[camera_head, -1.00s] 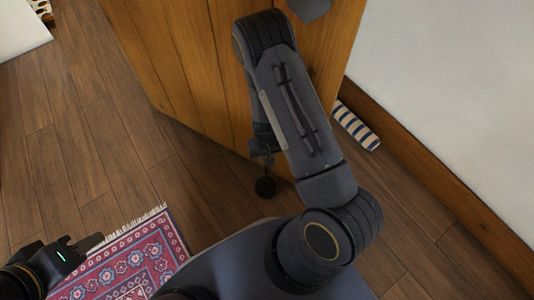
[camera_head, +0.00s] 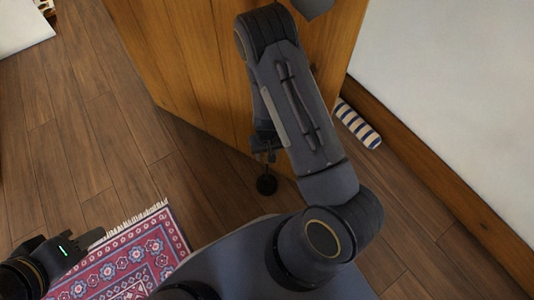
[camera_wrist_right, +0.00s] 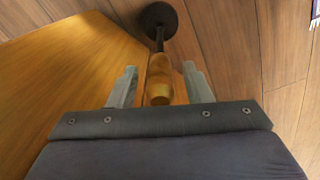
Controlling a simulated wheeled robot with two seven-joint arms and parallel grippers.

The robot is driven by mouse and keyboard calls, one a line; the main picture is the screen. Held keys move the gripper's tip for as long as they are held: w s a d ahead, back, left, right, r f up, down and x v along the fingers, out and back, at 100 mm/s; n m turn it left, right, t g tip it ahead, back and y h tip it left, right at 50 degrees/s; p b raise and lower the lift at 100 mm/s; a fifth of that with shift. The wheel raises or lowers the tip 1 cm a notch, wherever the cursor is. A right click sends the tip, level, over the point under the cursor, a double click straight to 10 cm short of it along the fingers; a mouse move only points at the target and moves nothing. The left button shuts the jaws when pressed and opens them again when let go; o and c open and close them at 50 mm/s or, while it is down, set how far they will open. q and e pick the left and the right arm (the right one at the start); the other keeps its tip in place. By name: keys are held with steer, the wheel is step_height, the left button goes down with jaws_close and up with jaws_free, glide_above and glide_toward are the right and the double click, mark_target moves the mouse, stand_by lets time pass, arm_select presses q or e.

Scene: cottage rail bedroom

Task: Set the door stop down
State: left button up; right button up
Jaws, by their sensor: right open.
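The door stop has a dark round base (camera_wrist_right: 158,20), a thin dark rod and a wooden handle (camera_wrist_right: 159,75). In the head view, its dark base (camera_head: 266,186) is on or close to the floor by the door's lower edge. My right gripper (camera_wrist_right: 160,88) is open, with one finger on each side of the handle and gaps showing at both sides. In the head view, my right arm hides part of this gripper. My left gripper (camera_head: 92,240) is at the lower left, away from the door stop; its finger opening is unclear.
The wooden door (camera_head: 195,70) stands right beside the door stop. A blue-and-white striped roll (camera_head: 358,124) lies along the wall at right. A patterned red rug (camera_head: 130,260) lies at the lower left. Plank floor (camera_head: 75,130) is clear at left.

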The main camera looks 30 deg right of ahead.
step_height(320, 180, up, 10)
steer(key=p, duration=0.4)
steer(key=shift+r, duration=0.1)
steer(key=shift+r+p, duration=0.35)
steer(key=shift+r, duration=0.3)
steer(key=s+a+r+t+y, duration=0.1)
steer(key=s+r+y, duration=0.15)
steer(key=r, duration=0.65)
steer(key=s+a+r+t+y, duration=0.1)
steer(key=s+a+r+t, duration=0.15)
steer(key=r, duration=0.55)
steer(key=s+a+r+t+y, duration=0.15)
steer(key=s+r, duration=0.25)
steer(key=r, duration=0.5)
steer(key=s+r+n+h, duration=0.1)
steer(key=s+r, duration=0.2)
steer(key=s, duration=0.5)
steer(key=shift+d+r+n+t, duration=0.25)
steer(key=shift+d+n+t, duration=0.05)
steer(key=shift+d, duration=0.1)
steer(key=shift+r, duration=0.1)
step_height(320, 180, up, 29)
steer(key=p, duration=2.8)
steer(key=shift+f+p, duration=0.2)
steer(key=shift+p, duration=0.1)
